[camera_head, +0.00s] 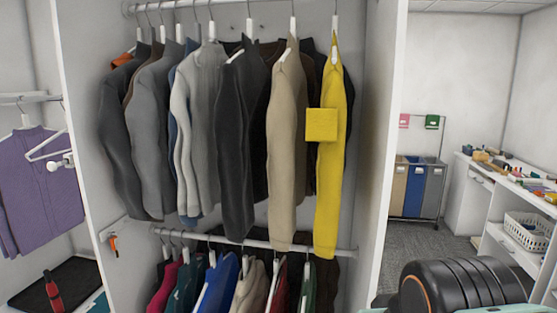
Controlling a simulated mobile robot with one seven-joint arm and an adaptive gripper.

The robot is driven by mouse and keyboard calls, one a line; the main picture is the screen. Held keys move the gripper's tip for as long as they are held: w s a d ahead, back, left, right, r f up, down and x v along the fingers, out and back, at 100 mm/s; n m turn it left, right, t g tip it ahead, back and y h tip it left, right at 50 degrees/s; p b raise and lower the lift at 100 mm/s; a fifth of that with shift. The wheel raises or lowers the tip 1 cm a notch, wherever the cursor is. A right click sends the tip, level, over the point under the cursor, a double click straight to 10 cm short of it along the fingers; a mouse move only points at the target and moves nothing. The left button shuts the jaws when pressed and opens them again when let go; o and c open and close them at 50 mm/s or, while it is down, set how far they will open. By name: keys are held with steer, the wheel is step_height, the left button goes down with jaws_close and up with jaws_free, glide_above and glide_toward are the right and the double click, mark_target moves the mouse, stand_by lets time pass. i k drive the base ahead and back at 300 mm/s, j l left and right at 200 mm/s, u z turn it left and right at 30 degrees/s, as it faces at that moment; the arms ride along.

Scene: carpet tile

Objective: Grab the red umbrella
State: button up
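A slim red and black object (53,292) that looks like a folded umbrella stands at the bottom left. It leans slightly at the front of a black tray or mat (72,275). Its lower end is near the picture's bottom edge. A black ribbed part of my own arm fills the bottom right corner, far to the right of the red object. My gripper's fingers do not show in this view.
An open white wardrobe (380,150) with two rails of hanging clothes fills the middle. A purple sweater (40,190) hangs above the red object. Laundry bags (412,187) and a cluttered white counter (475,165) are at the right. Grey carpet (428,238) shows clear there.

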mark_target(54, 295)
steer(key=u, duration=1.7)
steer(key=i+j+u, duration=0.1)
steer(key=j, duration=0.3)
steer(key=i+j+u, duration=0.1)
steer(key=i+j, duration=0.2)
steer(key=i+j+u, duration=0.35)
steer(key=i+j, duration=0.3)
steer(key=i+j+u, duration=0.1)
steer(key=i, duration=0.5)
steer(key=i+j+u, duration=0.1)
steer(key=i, duration=0.55)
steer(key=i+z, duration=0.85)
